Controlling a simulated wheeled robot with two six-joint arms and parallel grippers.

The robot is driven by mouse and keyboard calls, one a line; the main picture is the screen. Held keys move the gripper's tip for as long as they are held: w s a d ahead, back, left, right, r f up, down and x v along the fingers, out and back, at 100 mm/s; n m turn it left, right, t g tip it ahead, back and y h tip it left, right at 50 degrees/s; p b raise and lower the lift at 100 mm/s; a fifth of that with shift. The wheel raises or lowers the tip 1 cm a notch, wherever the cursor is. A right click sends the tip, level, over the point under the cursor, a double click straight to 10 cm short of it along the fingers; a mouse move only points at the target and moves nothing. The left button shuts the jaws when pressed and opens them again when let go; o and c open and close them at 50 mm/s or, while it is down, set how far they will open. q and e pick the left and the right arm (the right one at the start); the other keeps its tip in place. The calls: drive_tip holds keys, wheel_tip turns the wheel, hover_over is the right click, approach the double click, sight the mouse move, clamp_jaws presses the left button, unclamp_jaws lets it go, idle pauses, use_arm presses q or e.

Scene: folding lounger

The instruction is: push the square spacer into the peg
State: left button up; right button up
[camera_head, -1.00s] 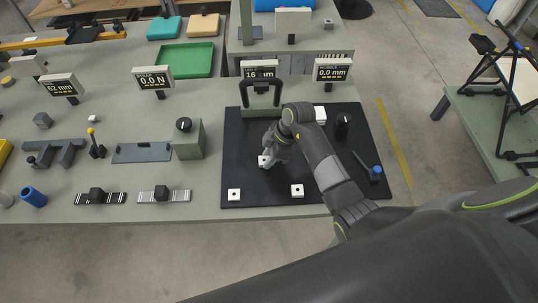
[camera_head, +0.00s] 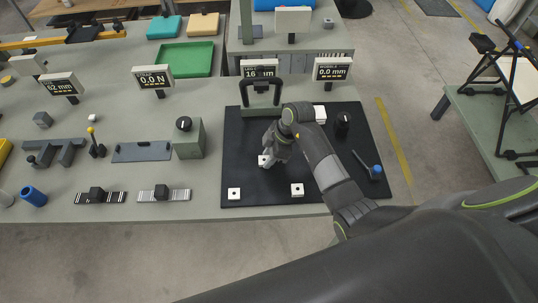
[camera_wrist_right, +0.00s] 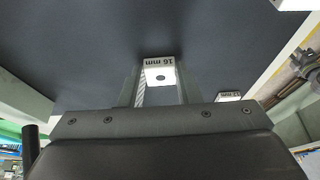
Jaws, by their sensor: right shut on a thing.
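My right gripper (camera_head: 266,163) is over the black mat and shut on a white square spacer (camera_head: 263,160). In the right wrist view the spacer (camera_wrist_right: 159,72) sits between the two fingers, with a dark round hole in its face and "16 mm" printed on its edge. Two more white spacers with holes lie at the mat's front edge, one at the left (camera_head: 234,194) and one at the right (camera_head: 297,190). A peg cannot be made out for certain. My left gripper is not in view.
The black mat (camera_head: 240,135) carries a dark-handled frame (camera_head: 261,92) at its back, a black knob (camera_head: 342,123) and a blue-ended tool (camera_head: 375,170) at the right. A grey-green box with a knob (camera_head: 188,140) stands left of the mat.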

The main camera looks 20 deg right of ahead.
drive_tip(key=o, duration=1.1)
drive_tip(key=shift+r, duration=0.1)
drive_tip(key=shift+b+v, duration=0.55)
drive_tip(key=shift+v, duration=8.1)
